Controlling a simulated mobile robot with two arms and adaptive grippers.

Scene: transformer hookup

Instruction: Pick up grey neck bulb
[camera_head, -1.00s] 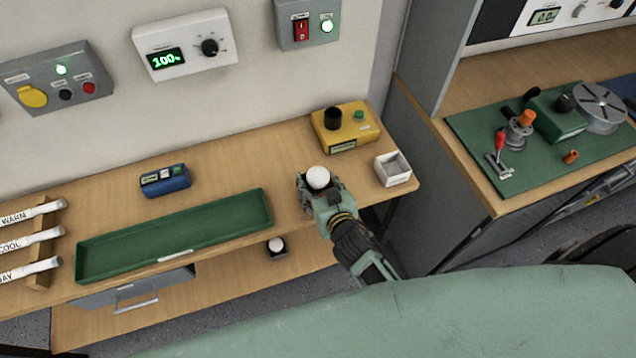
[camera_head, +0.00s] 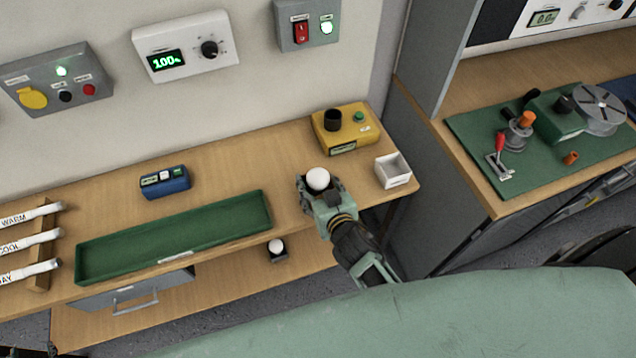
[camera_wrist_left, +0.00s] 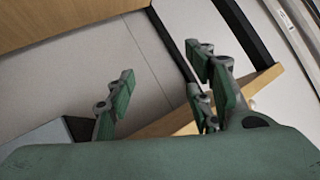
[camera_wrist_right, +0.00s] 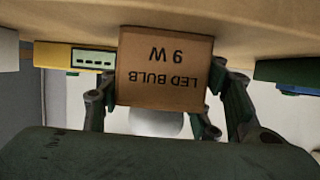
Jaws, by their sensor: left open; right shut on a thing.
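A white round bulb (camera_head: 318,179) shows between the fingers of my right gripper (camera_head: 319,188), over the bench near its right end. In the right wrist view a brown box (camera_wrist_right: 165,75) marked LED BULB 9 W, upside down in the picture, sits between the fingers, with the white bulb (camera_wrist_right: 156,122) at its edge. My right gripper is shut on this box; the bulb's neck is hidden. A second white bulb (camera_head: 276,245) sits in a dark holder on the lower shelf. My left gripper (camera_wrist_left: 165,95) is open and empty.
On the bench (camera_head: 225,165) are a green tray (camera_head: 92,263), a blue meter (camera_head: 165,182), a yellow box (camera_head: 347,130) and a small white open box (camera_head: 393,171), close right of my right gripper. A rack with white tubes (camera_head: 40,236) stands left.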

